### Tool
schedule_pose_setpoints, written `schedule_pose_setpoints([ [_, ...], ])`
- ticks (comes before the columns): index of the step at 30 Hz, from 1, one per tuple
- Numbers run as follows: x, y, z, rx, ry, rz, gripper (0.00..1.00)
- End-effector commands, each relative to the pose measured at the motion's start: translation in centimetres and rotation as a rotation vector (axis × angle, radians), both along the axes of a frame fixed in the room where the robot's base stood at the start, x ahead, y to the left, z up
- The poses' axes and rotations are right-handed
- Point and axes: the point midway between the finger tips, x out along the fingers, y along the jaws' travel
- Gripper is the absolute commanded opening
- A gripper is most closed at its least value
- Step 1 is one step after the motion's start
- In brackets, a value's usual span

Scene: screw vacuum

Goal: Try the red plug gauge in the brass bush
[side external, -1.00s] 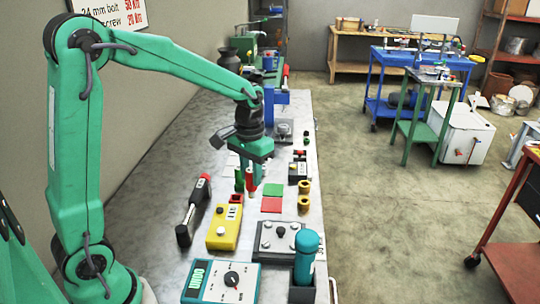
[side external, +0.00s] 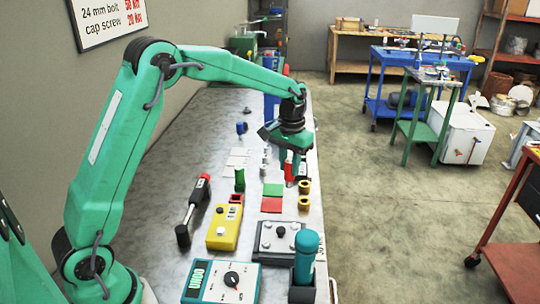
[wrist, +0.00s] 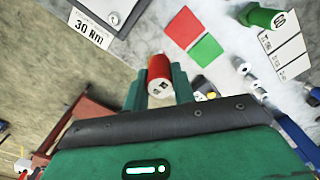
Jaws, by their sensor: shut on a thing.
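My gripper (side external: 290,176) is shut on the red plug gauge (side external: 288,170). In the wrist view my gripper's two green fingers (wrist: 158,88) stand either side of the red gauge (wrist: 159,66), with its marked end face towards the camera. Two brass bushes stand near the bench's right edge, a farther bush (side external: 304,187) and a nearer bush (side external: 304,203). The gauge is just left of and beyond the farther bush, apart from both in the side view. Its lower end is hard to make out. I cannot make out either bush in the wrist view.
A green plug (side external: 239,180) stands left of the green square (side external: 273,190) and red square (side external: 272,205). The bench's right edge is close to the bushes.

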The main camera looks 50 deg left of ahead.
Motion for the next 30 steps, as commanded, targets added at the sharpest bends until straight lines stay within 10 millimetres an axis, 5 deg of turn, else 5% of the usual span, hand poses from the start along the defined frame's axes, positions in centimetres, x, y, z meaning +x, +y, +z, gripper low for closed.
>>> schedule_pose_setpoints([
  [12,5.0,-1.4,-1.7,0.000,-0.001,0.000,0.01],
  [30,5.2,-1.5,-2.0,0.000,-0.001,0.000,0.01],
])
